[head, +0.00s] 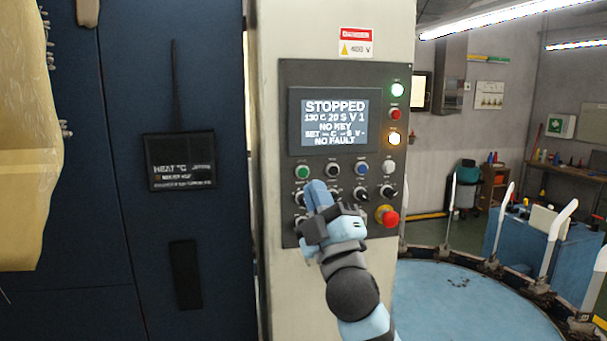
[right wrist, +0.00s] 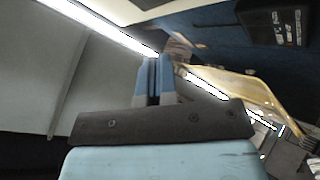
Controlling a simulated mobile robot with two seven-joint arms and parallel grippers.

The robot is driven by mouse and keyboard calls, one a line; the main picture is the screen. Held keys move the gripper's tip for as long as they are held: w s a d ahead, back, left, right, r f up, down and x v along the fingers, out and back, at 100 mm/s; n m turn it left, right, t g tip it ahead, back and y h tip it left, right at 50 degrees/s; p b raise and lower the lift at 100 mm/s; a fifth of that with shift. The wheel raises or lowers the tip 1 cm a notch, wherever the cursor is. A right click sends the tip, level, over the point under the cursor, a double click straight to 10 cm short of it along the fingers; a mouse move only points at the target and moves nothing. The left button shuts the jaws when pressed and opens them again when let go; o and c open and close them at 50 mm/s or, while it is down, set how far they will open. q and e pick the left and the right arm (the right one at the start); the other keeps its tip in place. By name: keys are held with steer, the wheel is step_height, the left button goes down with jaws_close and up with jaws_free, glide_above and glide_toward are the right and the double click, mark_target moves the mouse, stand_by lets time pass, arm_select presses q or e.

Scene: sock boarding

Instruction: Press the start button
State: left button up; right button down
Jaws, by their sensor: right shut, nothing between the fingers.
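The control panel (head: 288,110) is a dark plate on a pale column, and its screen (head: 335,115) reads "STOPPED" and "NO KEY", with "NO FAULT" on the bottom line. A green button (head: 302,172) sits at the left end of the upper control row; its label is too small to read. My right gripper (head: 316,190) is in front of the panel, its blue fingers just below and right of the green button. The fingers are shut with nothing between them, also in the right wrist view (right wrist: 154,80). Whether they touch the panel I cannot tell. My left gripper is not in view.
A red emergency knob (head: 388,216) sticks out at lower right of the panel. Black knobs (head: 388,191), a blue button (head: 361,168) and a white button (head: 388,166) are close to the gripper. A round blue table (head: 470,305) with white upright forms (head: 560,225) stands to the right.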

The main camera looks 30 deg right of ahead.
mark_target(303, 173)
steer(key=w+d+b, duration=0.1)
steer(key=w+d, duration=0.1)
steer(key=w, duration=0.6)
steer(key=shift+w, duration=0.1)
stand_by(1.9)
steer(key=shift+w+d+b, duration=0.15)
steer(key=shift+w+b, duration=0.15)
steer(key=shift+b, duration=0.05)
